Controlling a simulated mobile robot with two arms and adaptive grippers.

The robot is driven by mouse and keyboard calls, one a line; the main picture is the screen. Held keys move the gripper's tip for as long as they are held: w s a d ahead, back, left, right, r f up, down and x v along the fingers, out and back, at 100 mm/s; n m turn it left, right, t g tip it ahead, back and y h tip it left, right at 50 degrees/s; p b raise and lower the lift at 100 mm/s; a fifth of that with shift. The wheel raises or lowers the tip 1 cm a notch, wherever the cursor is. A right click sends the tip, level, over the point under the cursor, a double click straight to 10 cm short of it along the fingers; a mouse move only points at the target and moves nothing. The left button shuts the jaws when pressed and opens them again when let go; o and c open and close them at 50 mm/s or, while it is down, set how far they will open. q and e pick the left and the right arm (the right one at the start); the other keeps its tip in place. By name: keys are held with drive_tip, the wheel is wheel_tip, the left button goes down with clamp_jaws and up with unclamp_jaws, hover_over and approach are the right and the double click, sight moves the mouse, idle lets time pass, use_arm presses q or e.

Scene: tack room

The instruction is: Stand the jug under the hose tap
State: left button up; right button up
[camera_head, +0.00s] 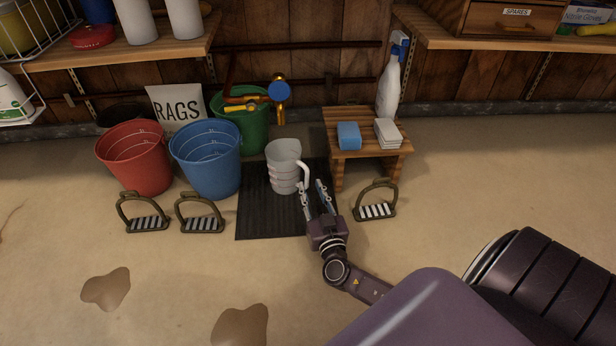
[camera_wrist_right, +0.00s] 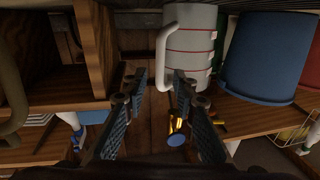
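The translucent grey jug (camera_head: 284,168) stands upright on a black ribbed mat (camera_head: 262,212), its white handle turned to the right. The brass hose tap (camera_head: 281,110) with a blue knob (camera_head: 279,91) is on the wall behind and above it; whether the spout is over the jug I cannot tell. The jug also shows in the wrist view (camera_wrist_right: 195,45), with the tap (camera_wrist_right: 176,125) below it in that picture. My right gripper (camera_head: 312,192) is open beside the jug's handle side, with the handle (camera_wrist_right: 163,65) ahead between its fingers. My left gripper is out of view.
A wooden stool (camera_head: 365,115) with a sponge and spray bottle is at right. Open floor is in front, with puddles (camera_head: 240,326).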

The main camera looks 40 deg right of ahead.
drive_tip(key=p+v, duration=0.1)
drive_tip(key=v, duration=0.5)
drive_tip(key=shift+s+a, duration=0.1)
drive_tip(key=shift+s, duration=0.2)
